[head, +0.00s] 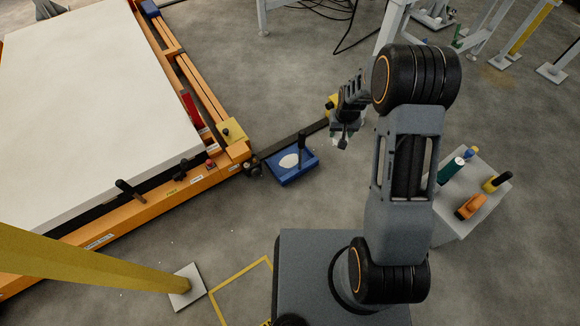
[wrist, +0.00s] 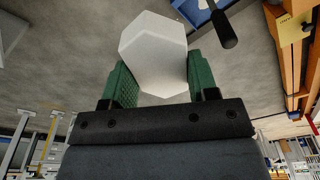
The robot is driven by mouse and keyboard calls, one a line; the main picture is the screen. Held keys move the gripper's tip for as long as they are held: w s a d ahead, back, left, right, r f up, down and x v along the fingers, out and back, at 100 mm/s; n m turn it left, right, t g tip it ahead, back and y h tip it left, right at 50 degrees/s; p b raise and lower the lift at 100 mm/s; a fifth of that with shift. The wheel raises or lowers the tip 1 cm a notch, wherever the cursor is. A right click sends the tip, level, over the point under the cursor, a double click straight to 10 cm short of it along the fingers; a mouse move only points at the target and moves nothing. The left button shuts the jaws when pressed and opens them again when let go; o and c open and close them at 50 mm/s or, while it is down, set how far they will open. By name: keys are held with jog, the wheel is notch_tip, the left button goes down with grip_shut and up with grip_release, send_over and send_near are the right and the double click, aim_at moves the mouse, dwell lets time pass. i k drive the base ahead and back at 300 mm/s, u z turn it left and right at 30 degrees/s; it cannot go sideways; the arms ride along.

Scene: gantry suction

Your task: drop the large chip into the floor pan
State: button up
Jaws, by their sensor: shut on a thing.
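A large white faceted chip (wrist: 153,52) is gripped between the green pads of my gripper (wrist: 153,82), filling the middle of the wrist view. In the head view my gripper (head: 345,140) hangs in the air right of the pan, and the chip is mostly hidden there. The blue floor pan (head: 292,177) lies on the floor beside the orange frame, with a black handle (head: 302,143) standing up from it. A flat whitish piece (head: 289,160) lies in the pan. In the wrist view only part of the blue pan (wrist: 183,9) shows at the top edge.
A large white slab (head: 100,100) rests on the orange frame (head: 150,205) at left. A grey stand (head: 465,212) with a green cylinder (head: 451,171) and an orange tool (head: 471,206) is at right. A yellow post (head: 90,260) stands front left. Floor around the pan's front is clear.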

aim_at(294, 158)
jog(key=u, duration=0.4)
jog(key=i, duration=1.05)
jog(key=u, duration=0.55)
